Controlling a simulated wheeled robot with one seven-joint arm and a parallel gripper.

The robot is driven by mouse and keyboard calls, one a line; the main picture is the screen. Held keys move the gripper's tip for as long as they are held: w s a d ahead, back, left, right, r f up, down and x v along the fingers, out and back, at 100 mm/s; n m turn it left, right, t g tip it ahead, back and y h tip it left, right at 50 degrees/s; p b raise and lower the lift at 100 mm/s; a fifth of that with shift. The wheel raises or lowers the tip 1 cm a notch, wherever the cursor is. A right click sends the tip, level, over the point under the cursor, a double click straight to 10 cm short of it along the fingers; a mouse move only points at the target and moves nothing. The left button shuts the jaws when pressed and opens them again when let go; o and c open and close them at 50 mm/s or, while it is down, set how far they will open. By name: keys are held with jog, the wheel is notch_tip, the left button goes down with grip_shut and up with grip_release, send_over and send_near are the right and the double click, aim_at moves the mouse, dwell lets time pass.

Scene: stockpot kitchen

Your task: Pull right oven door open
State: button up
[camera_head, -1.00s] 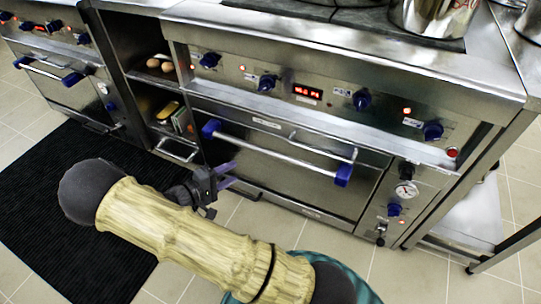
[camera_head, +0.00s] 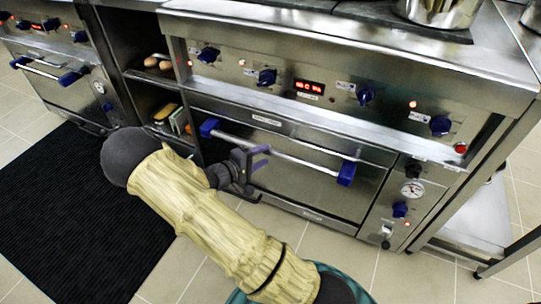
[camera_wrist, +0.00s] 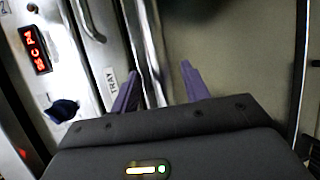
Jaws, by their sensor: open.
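The right oven door (camera_head: 310,182) is a steel panel, shut, under the control panel. Its handle (camera_head: 283,155) is a horizontal steel bar with blue end mounts. My gripper (camera_head: 260,158) has purple fingers and is at the left half of this bar in the head view. In the wrist view my gripper (camera_wrist: 160,82) is open, with its two fingers apart. The handle bar (camera_wrist: 147,50) runs between the fingers there, nearer the left one. I cannot tell whether a finger touches the bar.
A tray handle (camera_wrist: 88,22) lies beside the door handle, with a TRAY label. Blue knobs (camera_head: 265,78) and a red display (camera_head: 309,87) are above. Open shelves (camera_head: 160,100) and another oven (camera_head: 65,85) stand left. Floor in front is clear, with a black mat (camera_head: 80,220).

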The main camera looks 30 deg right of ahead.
aim_at(267, 154)
jog(key=b+x, duration=0.1)
jog(key=x, duration=0.3)
jog(key=shift+d, duration=0.1)
grip_shut()
